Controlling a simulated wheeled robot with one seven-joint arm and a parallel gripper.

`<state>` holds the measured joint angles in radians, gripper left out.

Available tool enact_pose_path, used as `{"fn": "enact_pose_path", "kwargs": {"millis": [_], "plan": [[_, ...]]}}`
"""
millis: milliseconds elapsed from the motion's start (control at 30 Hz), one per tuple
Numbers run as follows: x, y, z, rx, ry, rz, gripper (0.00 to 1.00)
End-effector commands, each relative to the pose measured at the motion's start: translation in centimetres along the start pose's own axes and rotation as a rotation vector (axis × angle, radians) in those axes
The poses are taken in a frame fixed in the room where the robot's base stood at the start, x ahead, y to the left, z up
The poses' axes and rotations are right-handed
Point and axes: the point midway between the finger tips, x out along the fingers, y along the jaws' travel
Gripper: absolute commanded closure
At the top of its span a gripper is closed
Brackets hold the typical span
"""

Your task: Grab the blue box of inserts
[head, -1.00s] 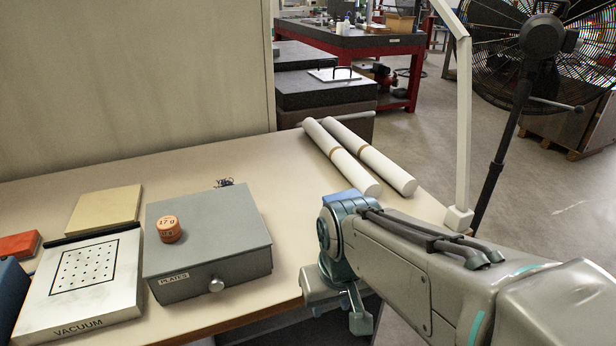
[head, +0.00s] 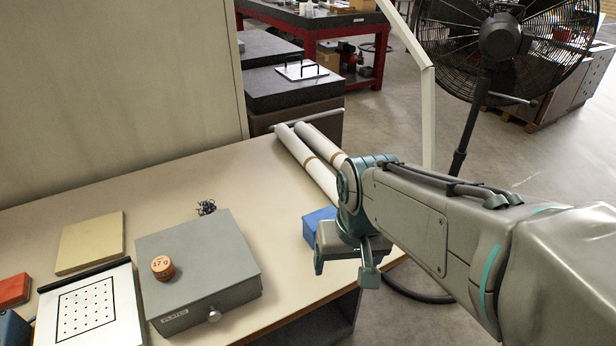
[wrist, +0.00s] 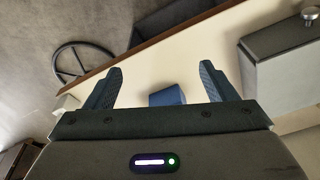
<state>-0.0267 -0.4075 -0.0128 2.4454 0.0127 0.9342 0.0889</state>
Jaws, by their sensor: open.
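The blue box (head: 318,226) stands on the beige table, partly hidden behind my gripper and arm in the head view. In the wrist view the blue box (wrist: 167,97) shows between my two fingers, beyond their base and apart from them. My gripper (head: 343,272) is open and empty, near the table's front right edge. In the wrist view its fingers (wrist: 160,82) are spread wide on either side of the blue box.
A grey plates box (head: 200,262) with a 17 g weight (head: 162,267) stands left of the blue box. Two white rolls (head: 308,158) lie behind it. A white lamp post (head: 428,120) rises at right. A vacuum plate (head: 88,312) and tan block (head: 90,243) lie at left.

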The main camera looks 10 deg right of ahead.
Motion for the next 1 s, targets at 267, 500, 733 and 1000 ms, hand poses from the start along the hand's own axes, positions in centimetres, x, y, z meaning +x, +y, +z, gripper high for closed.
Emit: {"fn": "enact_pose_path", "kwargs": {"millis": [267,500,733,1000], "plan": [[-3.3,-0.3,-8.1,0.438,-0.066,0.018,0.22],[-1.6,-0.4,-15.3,0.879,-0.115,0.074,0.22],[-0.1,-0.4,-19.0,1.128,-0.128,0.118,0.22],[3.3,-0.2,-18.9,1.173,-0.134,0.13,0.22]]}}
